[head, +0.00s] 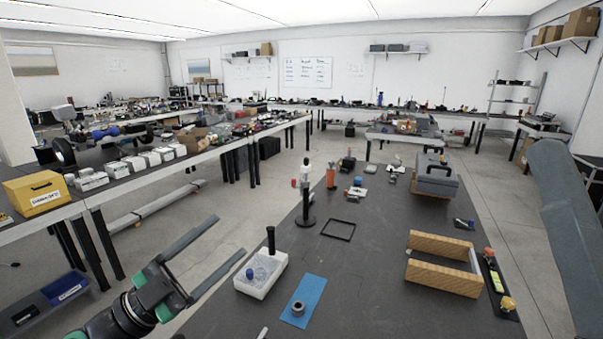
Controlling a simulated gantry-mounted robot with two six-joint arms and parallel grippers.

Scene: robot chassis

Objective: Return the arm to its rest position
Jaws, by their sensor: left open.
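My left gripper (205,262) is at the lower left, with its two long grey fingers spread apart and nothing between them. It is over the floor gap just left of the dark workbench (370,285), pointing up and right in the picture. My right arm shows only as a grey link (568,235) at the right edge, and its gripper is out of the picture.
Near my left gripper, a white tray (247,288) holds a blue ball and a black upright handle. A blue mat (312,290) bears a grey ring (298,308). A wooden-sided frame (438,279) and grey toolbox (434,180) stand to the right.

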